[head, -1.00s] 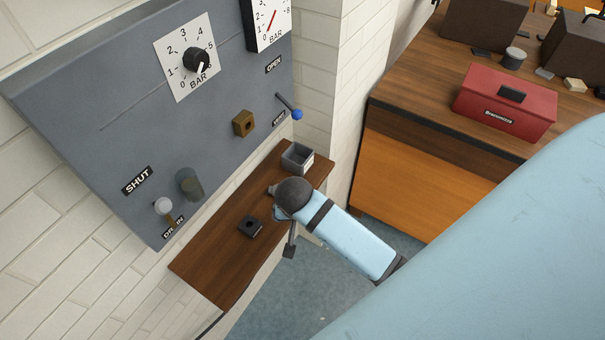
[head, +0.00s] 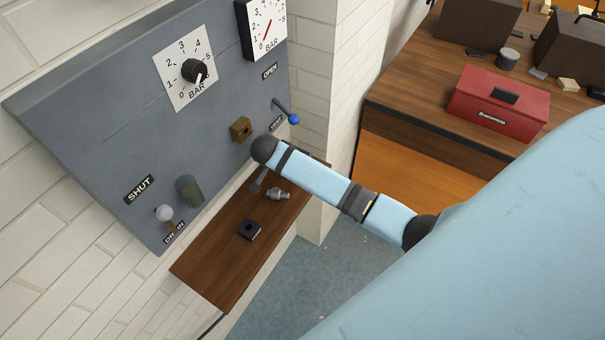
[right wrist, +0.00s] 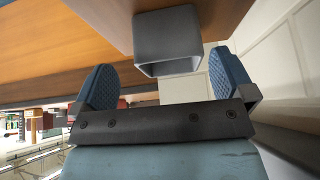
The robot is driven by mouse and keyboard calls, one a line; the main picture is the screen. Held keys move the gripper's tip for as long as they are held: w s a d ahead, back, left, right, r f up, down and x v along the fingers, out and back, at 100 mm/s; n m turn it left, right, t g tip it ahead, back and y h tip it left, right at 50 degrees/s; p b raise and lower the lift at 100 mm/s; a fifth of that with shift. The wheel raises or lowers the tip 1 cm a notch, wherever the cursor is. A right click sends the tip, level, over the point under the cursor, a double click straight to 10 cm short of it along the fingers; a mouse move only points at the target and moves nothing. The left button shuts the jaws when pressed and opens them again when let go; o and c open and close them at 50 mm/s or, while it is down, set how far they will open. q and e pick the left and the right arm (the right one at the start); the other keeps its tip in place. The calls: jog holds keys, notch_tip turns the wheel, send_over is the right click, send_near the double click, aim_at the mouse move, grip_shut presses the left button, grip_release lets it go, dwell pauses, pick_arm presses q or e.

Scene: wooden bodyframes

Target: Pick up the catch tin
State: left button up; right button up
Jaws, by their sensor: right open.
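The catch tin, a small grey open-topped box (right wrist: 168,42), shows in the right wrist view against the wooden shelf. My right gripper (right wrist: 162,72) is open. Its two blue ridged fingers are spread wide, with the tin's near rim in the gap and no visible contact on either side. In the head view only a little of this gripper (head: 258,180) shows below the dark wrist joint, above the shelf's far part. My left gripper is not in view.
A red box (head: 498,104) sits on a desk at right.

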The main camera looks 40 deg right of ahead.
jog(key=d, duration=0.1)
jog(key=w+d+p, duration=0.1)
jog(key=d, duration=0.1)
jog(key=shift+w+d+r, duration=0.1)
jog(key=shift+r, duration=0.05)
jog(key=shift+p+x, duration=0.45)
jog(key=shift+x, duration=1.35)
jog(key=c, duration=1.3)
jog(key=shift+w+r, duration=0.1)
jog(key=shift+c, duration=0.5)
